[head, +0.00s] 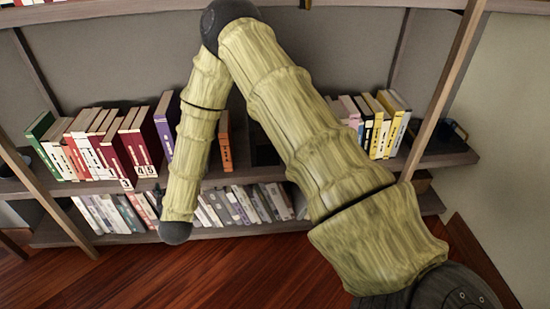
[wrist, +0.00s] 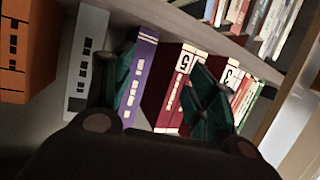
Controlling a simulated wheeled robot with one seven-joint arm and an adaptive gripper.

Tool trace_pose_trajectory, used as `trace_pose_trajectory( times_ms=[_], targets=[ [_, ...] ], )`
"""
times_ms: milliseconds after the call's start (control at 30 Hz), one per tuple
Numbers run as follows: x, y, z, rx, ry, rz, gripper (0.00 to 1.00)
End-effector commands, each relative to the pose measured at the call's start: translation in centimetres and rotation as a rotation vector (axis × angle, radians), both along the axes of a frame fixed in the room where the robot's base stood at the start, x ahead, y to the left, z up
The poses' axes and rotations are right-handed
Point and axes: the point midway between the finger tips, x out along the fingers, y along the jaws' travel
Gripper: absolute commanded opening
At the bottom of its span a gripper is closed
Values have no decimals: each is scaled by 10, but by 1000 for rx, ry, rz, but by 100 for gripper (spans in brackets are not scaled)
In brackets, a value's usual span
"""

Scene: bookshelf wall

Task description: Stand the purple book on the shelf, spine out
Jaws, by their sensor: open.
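The purple book (head: 162,132) stands on the middle shelf (head: 240,177) at the right end of a row of dark red books, its lettered spine facing out. In the wrist view the purple book (wrist: 143,72) shows between the two dark green fingers of my gripper (wrist: 160,95). The fingers are apart and hold nothing that I can see. The left finger overlaps the purple book's left edge, and the right finger is in front of the dark red books (wrist: 168,88). I cannot tell how far the fingertips are from the book. My arm hides the gripper in the head view.
A grey-white book (wrist: 86,55) and an orange book (wrist: 24,50) stand left of the purple book in the wrist view. The orange book (head: 226,142) also shows in the head view. Yellow and white books (head: 385,120) stand further right. A lower shelf row (head: 245,203) is full.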

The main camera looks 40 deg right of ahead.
Motion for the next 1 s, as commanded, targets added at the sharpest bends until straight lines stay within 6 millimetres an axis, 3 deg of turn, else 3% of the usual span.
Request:
trace_pose_trajectory(
  times_ms=[33, 200, 267, 400, 600, 700, 833, 1000],
  targets=[
    [-25, 3, -32, 17, 77, 48, 57],
    [-120, 6, -122, 93, 354, 169, 57],
    [-158, 3, -148, 118, 456, 197, 57],
    [-255, -9, -195, 169, 706, 235, 57],
    [-383, -37, -222, 216, 1031, 228, 57],
    [-425, -48, -222, 227, 1139, 213, 57],
    [-454, -56, -221, 233, 1214, 198, 57],
    [-460, -57, -220, 236, 1231, 194, 57]
  ],
)
